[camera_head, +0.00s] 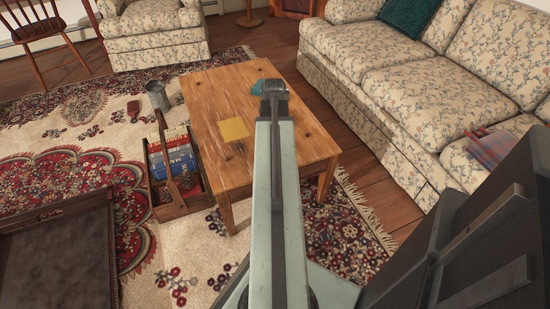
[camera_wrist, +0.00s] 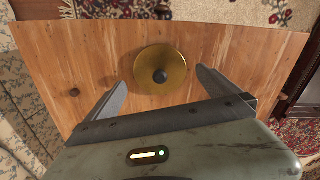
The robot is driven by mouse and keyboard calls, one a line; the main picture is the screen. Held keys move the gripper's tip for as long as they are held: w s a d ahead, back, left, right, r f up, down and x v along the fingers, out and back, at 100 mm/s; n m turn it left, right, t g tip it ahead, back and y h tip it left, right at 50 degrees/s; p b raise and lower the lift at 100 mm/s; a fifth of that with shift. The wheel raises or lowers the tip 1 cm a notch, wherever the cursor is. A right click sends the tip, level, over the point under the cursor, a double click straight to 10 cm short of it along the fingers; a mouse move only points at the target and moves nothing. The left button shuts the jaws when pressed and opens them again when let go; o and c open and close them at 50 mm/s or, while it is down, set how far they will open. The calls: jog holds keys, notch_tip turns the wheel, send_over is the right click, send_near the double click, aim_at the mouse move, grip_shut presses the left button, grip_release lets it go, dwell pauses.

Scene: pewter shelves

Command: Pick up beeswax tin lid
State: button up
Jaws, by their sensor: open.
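The beeswax tin lid (camera_wrist: 147,62) is a round, brass-coloured disc with a dark knob at its middle. In the wrist view it lies on the wooden table (camera_wrist: 225,62). My gripper (camera_wrist: 161,78) is open, with one finger on each side of the lid and clear of it. Whether the fingertips are level with the lid or above it, I cannot tell. In the head view my arm reaches over the table (camera_head: 205,95), and its end (camera_head: 272,90) is above the far part. I cannot make out the lid for certain there.
A flat yellow square (camera_head: 233,129) lies on the table in the head view. A teal thing (camera_head: 257,87) shows beside my arm's end. A wooden magazine holder (camera_head: 170,205) stands left of the table, a metal can (camera_head: 157,97) behind it. A floral sofa (camera_head: 400,95) is at right.

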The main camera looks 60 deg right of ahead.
notch_tip(320, 180, down, 3)
jog(key=shift+f+b, duration=0.1)
jog(key=shift+b, duration=0.8)
jog(key=shift+r, duration=0.2)
jog(key=c, duration=1.1)
jog(key=shift+c, duration=0.2)
jog(key=shift+r+p, duration=0.1)
jog(key=shift+p, duration=0.2)
notch_tip(320, 180, up, 10)
jog(key=p, duration=1)
